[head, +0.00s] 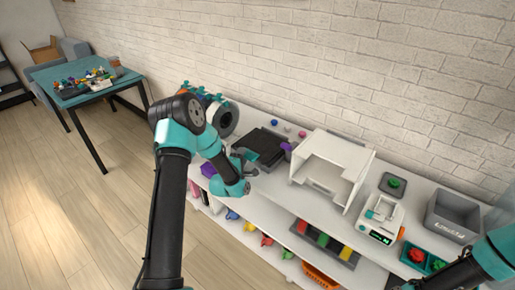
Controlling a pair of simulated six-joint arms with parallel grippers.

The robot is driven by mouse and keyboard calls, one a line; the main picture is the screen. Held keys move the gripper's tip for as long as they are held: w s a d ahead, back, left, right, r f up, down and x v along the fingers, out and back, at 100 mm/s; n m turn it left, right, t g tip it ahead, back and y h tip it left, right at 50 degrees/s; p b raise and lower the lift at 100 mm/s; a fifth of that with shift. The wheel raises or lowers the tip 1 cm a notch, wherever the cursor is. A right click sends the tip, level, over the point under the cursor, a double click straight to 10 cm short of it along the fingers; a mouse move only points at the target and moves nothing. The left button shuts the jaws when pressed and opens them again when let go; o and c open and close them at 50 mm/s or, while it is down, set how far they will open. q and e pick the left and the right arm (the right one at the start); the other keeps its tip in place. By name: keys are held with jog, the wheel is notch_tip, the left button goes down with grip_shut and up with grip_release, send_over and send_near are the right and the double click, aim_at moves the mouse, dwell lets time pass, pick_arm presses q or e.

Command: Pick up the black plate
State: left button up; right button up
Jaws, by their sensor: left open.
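A flat, square black plate (265,142) shows on the white shelf top, left of the white box-like housing. It seems to lie on a dark block or machine bed, and I cannot tell where one ends and the other begins. My left gripper (246,163) is open at the plate's near left side, with its arm reaching in from the left. I cannot tell whether its fingers touch the plate. My right arm comes in at the lower right corner, and its gripper is outside the picture.
The white housing (332,170) stands right of the plate. Farther right are a small white scale (380,218) and a grey bin (453,216). A grey spool (228,122) stands to the left. The brick wall closes off the back. Colored items fill the lower shelf.

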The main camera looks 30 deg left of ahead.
pick_arm(q)
jog(key=w, duration=0.3)
jog(key=shift+w+a, duration=0.1)
jog(key=shift+a, duration=0.15)
grip_shut()
dwell(0.5)
jog(key=shift+r, duration=0.1)
notch_tip(320, 180, up, 10)
jog(key=shift+f, duration=0.1)
dwell(0.4)
dwell(0.4)
